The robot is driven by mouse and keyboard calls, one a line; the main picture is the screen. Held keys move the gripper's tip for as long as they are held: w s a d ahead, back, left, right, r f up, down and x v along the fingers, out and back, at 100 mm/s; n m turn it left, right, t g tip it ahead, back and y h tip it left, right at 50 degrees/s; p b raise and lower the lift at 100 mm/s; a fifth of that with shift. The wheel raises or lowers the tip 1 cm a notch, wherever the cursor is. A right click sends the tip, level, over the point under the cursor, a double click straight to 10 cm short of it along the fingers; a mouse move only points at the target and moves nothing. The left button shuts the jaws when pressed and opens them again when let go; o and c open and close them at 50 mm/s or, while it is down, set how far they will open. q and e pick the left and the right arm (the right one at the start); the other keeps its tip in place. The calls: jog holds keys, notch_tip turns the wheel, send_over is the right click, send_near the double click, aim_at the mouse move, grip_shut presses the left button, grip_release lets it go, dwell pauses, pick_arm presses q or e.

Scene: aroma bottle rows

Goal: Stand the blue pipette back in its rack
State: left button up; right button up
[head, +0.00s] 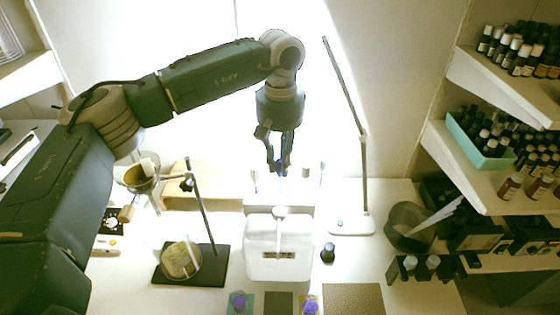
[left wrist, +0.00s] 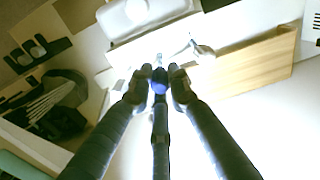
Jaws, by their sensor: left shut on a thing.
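My left gripper (head: 279,165) points down above the back of the bench, behind the white balance. Its fingers are shut on the blue pipette (left wrist: 160,82), whose blue end shows between the fingertips in the left wrist view. In the head view only a small blue bit (head: 281,174) shows below the fingers. A pale rack (head: 280,210) seems to stand below, behind the balance, with slim upright pieces to the left and right of the gripper. Glare washes out its slots, and I cannot tell whether the pipette touches it. My right gripper is not in view.
The white balance (head: 280,262) stands in front. A lamp (head: 352,226) rises to the right, a dark stand (head: 205,225) with a funnel to the left. A small dark bottle (head: 328,253) is beside the balance. Shelves of bottles (head: 505,185) line the right wall.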

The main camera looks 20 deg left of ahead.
pick_arm(q)
jog(key=shift+f+b, duration=0.45)
jog(key=shift+f, duration=0.45)
jog(key=o, duration=0.7)
jog(key=shift+o, duration=0.2)
jog(key=shift+r+p, duration=1.4)
jog(key=shift+r, duration=1.2)
